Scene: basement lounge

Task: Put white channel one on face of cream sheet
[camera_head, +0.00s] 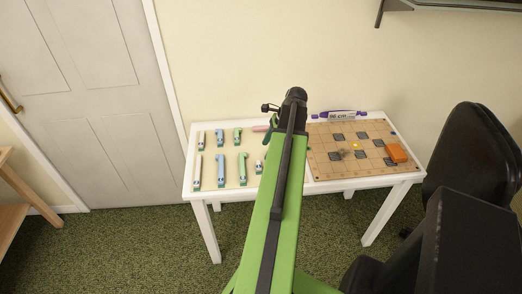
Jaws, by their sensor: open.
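A cream sheet (207,153) covers the left part of a white table. Small white, blue and green pieces lie on it in two rows. A long narrow white piece (196,171) lies at the front left and a shorter white piece (201,141) behind it. Another small whitish piece (259,167) lies close to my arm. I cannot tell which is white channel one. My gripper (269,107), small and dark at the arm's end, appears open and empty, above the table's back edge. My arm hides part of the table's middle.
A tan board (320,170) with dark squares fills the table's right side, with an orange block (396,153) on it. A purple item (337,114) lies behind. A black chair (470,150) stands at right, a wooden stand (20,190) at left. Green carpet is free in front.

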